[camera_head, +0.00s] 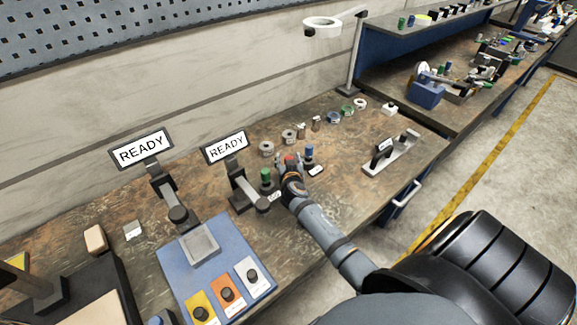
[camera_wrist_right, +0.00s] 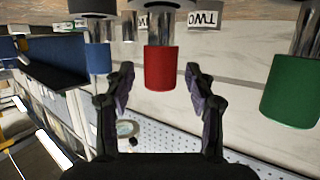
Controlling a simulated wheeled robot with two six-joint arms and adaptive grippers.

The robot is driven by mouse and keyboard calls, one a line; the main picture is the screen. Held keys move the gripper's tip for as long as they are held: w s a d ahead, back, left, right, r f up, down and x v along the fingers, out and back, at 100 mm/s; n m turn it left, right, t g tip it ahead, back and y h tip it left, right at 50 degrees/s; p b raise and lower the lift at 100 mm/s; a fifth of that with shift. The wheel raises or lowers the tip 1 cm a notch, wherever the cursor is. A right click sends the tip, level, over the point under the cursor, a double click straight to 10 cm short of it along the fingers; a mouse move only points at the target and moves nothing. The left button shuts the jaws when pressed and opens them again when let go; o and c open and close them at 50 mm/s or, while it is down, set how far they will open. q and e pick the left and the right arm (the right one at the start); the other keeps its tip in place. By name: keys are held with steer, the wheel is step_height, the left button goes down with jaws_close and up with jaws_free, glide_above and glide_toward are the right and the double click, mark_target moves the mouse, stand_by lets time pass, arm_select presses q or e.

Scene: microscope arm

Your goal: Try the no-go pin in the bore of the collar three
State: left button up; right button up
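Three handled pins stand on the bench in the head view: green (camera_head: 265,177), red (camera_head: 290,160) and blue (camera_head: 309,151). Which is the no-go pin cannot be read from their tags. My right gripper (camera_head: 288,168) is at the red pin, partly covering it. In the right wrist view, my open right gripper (camera_wrist_right: 158,75) has the red handle (camera_wrist_right: 160,68) between or just beyond its fingertips, with gaps on both sides. Metal collars (camera_head: 267,148) stand in a row behind the pins; I cannot tell which is three. My left gripper is not in view.
The blue (camera_wrist_right: 98,58) and green (camera_wrist_right: 291,91) handles flank the red one in the wrist view. Two READY displays (camera_head: 142,149) stand left, behind a blue mat (camera_head: 180,268) with coloured plates. A grey fixture (camera_head: 398,153) stands right. A ring lamp (camera_head: 321,27) hangs behind.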

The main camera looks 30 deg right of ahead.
jaws_close()
